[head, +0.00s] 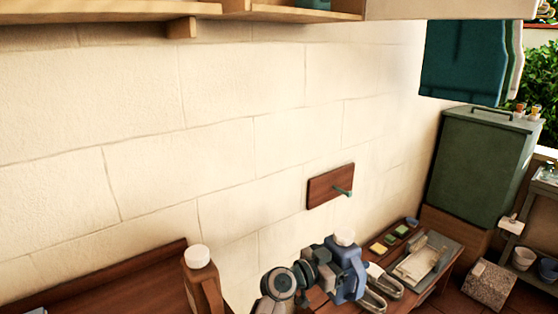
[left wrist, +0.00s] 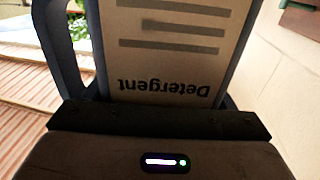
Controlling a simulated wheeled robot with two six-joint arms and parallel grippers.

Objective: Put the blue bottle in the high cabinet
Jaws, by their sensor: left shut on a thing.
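My left gripper (head: 350,272) is low in the middle of the head view, shut on the blue bottle. The bottle's white cap (head: 344,239) shows above the gripper; its body is mostly hidden there. In the left wrist view, the bottle's pale label (left wrist: 172,50) reads "Detergent" upside down, close in front of the gripper. The high cabinet (head: 290,13) runs along the top edge of the head view, above and apart from the bottle. Its wooden bottom shows, and the rest is cut off. My right gripper is not in view.
A brown bottle (head: 203,287) with a white cap stands at lower left. A wooden wall plaque (head: 330,186) with a peg sticks out above the gripper. A grey tray (head: 440,247) lies at right. A green bin (head: 480,165) stands beyond. The wall below the cabinet is mostly clear.

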